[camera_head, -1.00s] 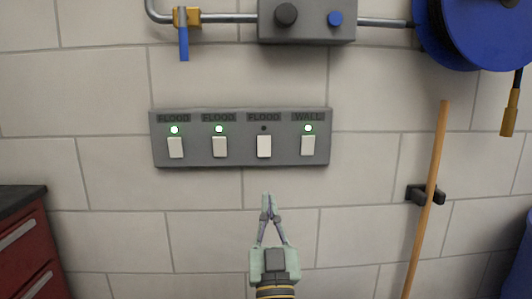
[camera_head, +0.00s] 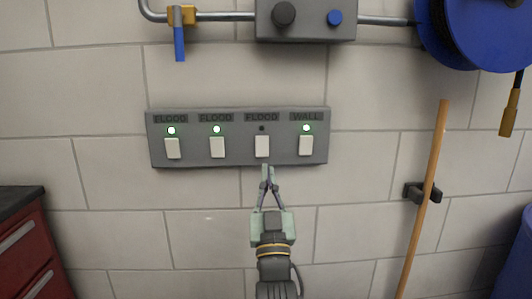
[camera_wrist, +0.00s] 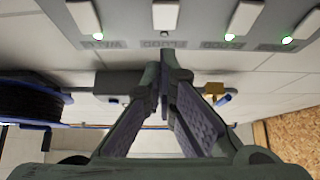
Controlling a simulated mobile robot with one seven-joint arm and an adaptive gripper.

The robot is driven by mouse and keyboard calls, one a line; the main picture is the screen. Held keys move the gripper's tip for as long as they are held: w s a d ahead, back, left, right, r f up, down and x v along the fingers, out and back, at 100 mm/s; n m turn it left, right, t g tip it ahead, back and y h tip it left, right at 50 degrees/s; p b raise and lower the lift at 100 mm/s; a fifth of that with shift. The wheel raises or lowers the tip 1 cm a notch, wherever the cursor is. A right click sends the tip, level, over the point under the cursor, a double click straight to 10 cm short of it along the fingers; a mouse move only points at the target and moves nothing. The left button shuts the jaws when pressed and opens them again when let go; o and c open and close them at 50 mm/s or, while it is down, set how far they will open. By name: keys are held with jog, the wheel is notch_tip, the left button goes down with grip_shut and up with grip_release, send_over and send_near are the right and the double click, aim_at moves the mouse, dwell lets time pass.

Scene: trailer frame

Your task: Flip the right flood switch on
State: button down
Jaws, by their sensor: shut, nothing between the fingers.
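A grey switch panel (camera_head: 240,160) on the wall holds a row of white rocker switches. The third from the left, the right one labelled FLOOD (camera_head: 262,146), has a dark lamp above it. The other two FLOOD switches and the WALL switch (camera_head: 306,145) have lit green lamps. My gripper (camera_head: 267,168) is shut and empty, its tips just below the right FLOOD switch. In the wrist view, which is upside down, the fingertips (camera_wrist: 169,52) overlap the panel near that switch (camera_wrist: 166,16). I cannot tell whether they touch it.
A grey box (camera_head: 306,24) with knobs and a pipe with a blue-handled valve (camera_head: 179,40) are above the panel. A blue hose reel (camera_head: 475,35) hangs at upper right. A wooden pole (camera_head: 428,190) leans right; a red cabinet (camera_head: 28,245) stands left. The wall around my gripper is clear.

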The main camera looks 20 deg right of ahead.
aim_at(265, 144)
jog(key=w, duration=0.2)
jog(key=w+d+r+p, duration=0.1)
jog(key=w, duration=0.1)
jog(key=w+p, duration=0.1)
jog(key=w, duration=0.1)
jog(key=shift+w+d+r, duration=0.2)
jog(key=shift+d+r, duration=0.05)
jog(key=shift+d, duration=0.15)
jog(key=shift+f, duration=0.1)
